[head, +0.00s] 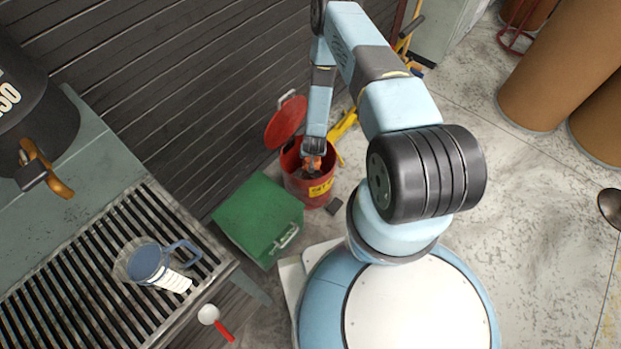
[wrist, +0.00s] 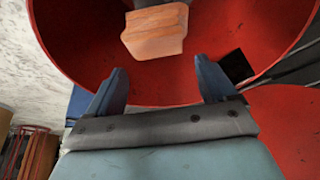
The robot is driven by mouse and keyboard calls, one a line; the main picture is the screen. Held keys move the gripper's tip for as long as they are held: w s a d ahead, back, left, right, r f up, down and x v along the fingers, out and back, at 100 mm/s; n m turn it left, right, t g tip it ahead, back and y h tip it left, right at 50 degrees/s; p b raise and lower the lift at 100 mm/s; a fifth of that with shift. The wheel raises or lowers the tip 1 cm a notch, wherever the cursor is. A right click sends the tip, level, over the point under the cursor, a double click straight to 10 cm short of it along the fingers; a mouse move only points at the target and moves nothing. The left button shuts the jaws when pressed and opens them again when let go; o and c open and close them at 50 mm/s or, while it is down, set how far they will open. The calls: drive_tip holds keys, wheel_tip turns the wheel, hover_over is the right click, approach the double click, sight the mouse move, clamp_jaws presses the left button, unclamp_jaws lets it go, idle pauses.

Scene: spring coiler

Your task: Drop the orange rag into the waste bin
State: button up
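The waste bin is red, with its round lid tipped open (head: 304,188); it also shows in the wrist view, where its red wall (wrist: 75,55) surrounds my fingers. My gripper (head: 312,170) reaches down into the bin's mouth. In the wrist view my gripper's two dark blue fingers (wrist: 159,68) are spread apart with nothing between their tips. The orange rag (wrist: 155,32) shows as an orange lump just beyond the fingertips, apart from both, inside the bin's rim. Whether it rests on anything there is hidden.
A green box (head: 258,215) stands left of the bin. A slatted bench (head: 100,255) holds a clear jug (head: 150,262) at lower left. Brown drums (head: 560,70) stand at upper right. A slatted wall rises behind the bin. The floor to the right is mostly clear.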

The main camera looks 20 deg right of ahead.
drive_tip(key=shift+o, duration=1.2)
drive_tip(key=shift+r, duration=0.1)
drive_tip(key=v, duration=1.3)
drive_tip(key=shift+s+r, duration=0.15)
drive_tip(key=shift+r, duration=0.1)
